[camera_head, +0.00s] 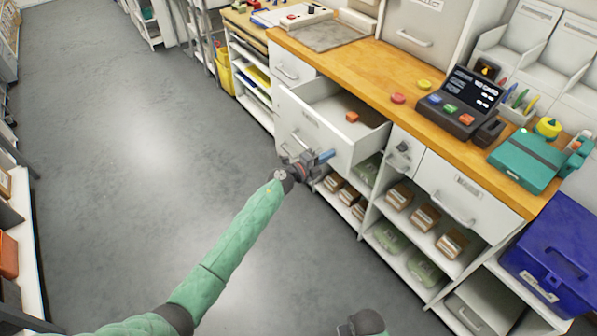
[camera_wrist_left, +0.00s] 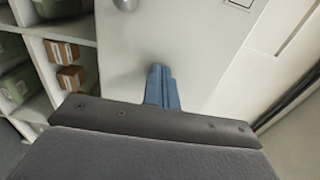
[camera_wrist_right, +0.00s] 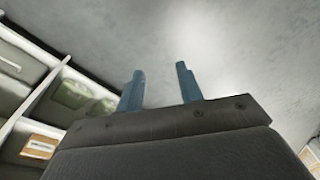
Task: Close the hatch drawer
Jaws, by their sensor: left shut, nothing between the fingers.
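The white hatch drawer (camera_head: 312,128) under the wooden counter is pulled out, with its front standing well clear of the cabinet. A small orange-red block (camera_head: 352,117) lies inside it. My left gripper (camera_head: 328,155) is shut and empty, at the lower right part of the drawer front. In the left wrist view its blue fingers (camera_wrist_left: 161,68) are together and point at a white panel (camera_wrist_left: 190,45); I cannot tell whether they touch it. My right gripper (camera_wrist_right: 160,70) is open and empty over grey floor in its wrist view.
The wooden counter (camera_head: 385,75) carries a dark terminal (camera_head: 463,100) and a teal case (camera_head: 526,160). Shelves with brown boxes (camera_head: 425,217) are below. A blue crate (camera_head: 555,250) stands at the right. The grey floor (camera_head: 150,130) at the left is clear.

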